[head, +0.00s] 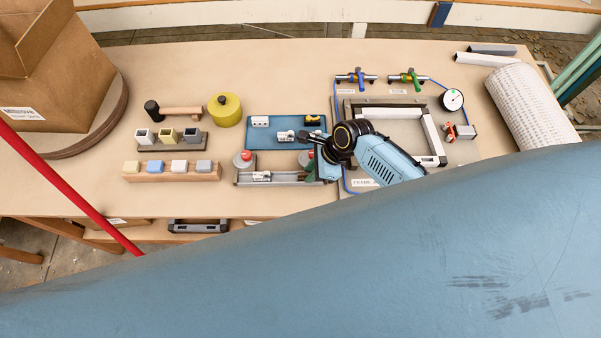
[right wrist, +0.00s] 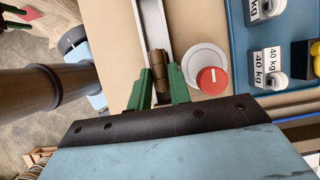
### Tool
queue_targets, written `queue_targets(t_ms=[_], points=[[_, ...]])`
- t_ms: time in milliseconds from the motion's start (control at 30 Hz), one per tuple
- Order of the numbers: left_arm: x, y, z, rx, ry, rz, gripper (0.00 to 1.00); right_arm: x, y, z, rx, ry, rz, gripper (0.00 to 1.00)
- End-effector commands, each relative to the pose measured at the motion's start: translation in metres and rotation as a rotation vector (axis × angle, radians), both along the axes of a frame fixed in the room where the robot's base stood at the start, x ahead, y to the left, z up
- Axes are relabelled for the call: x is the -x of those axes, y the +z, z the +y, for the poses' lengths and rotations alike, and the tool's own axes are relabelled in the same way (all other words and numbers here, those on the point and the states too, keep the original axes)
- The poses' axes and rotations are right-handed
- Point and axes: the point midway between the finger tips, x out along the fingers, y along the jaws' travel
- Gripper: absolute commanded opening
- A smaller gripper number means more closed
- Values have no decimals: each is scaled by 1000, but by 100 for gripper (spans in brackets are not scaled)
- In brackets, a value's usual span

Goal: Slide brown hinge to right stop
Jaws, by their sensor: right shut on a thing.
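The brown hinge (right wrist: 158,65) shows in the right wrist view as a small brown cylinder-like piece between my green fingertips. My right gripper (right wrist: 160,88) is shut on it. The hinge sits over a pale metal rail (right wrist: 150,18), which runs up the picture away from the gripper. In the head view the rail (head: 285,183) lies at the table's front, and my right gripper (head: 312,170) is at its right end. The gripper hides the hinge and that rail end there, so I cannot tell whether the hinge touches a stop.
A red button (right wrist: 212,80) on a white disc is close beside the fingers. A blue tray (head: 270,135) with labelled weights lies behind the rail. A frame board (head: 348,110) stands to the right. A large blue surface covers the lower head view.

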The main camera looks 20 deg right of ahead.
Motion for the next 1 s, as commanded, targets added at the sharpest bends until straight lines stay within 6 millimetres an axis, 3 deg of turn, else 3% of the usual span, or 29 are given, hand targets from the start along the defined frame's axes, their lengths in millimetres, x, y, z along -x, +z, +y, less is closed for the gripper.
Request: queue_targets(t_ms=[800,833,1000], points=[[0,13,0,0,0,0,36,5,1,-19,2,-1,0,7],[0,12,0,0,0,0,36,5,0,-19,1,-1,0,22],[0,11,0,0,0,0,36,5,0,-18,0,0,-1,44]])
